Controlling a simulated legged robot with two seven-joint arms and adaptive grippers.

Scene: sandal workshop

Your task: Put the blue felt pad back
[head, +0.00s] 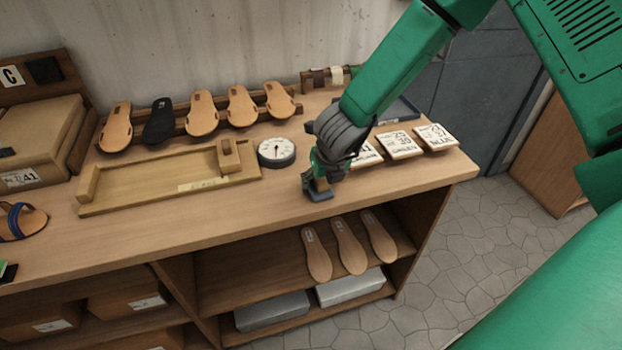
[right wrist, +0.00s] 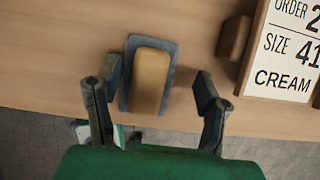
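The blue felt pad (right wrist: 173,62) lies flat near the table's front edge, with a tan block-like part on top of it. In the head view the pad (head: 320,196) shows as a small blue-grey base under my right gripper (head: 319,180). In the right wrist view the fingers of my right gripper (right wrist: 159,85) are spread, one on each side of the pad, with a gap on the right side; the left finger is close to its edge. My left gripper is in neither view.
Cards with order labels (head: 400,145) stand right of the pad, and a small brown block (right wrist: 234,37) sits beside one. A dark tray (head: 405,111) is partly behind my arm. A round dial (head: 276,152) and a wooden tray (head: 150,187) lie left.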

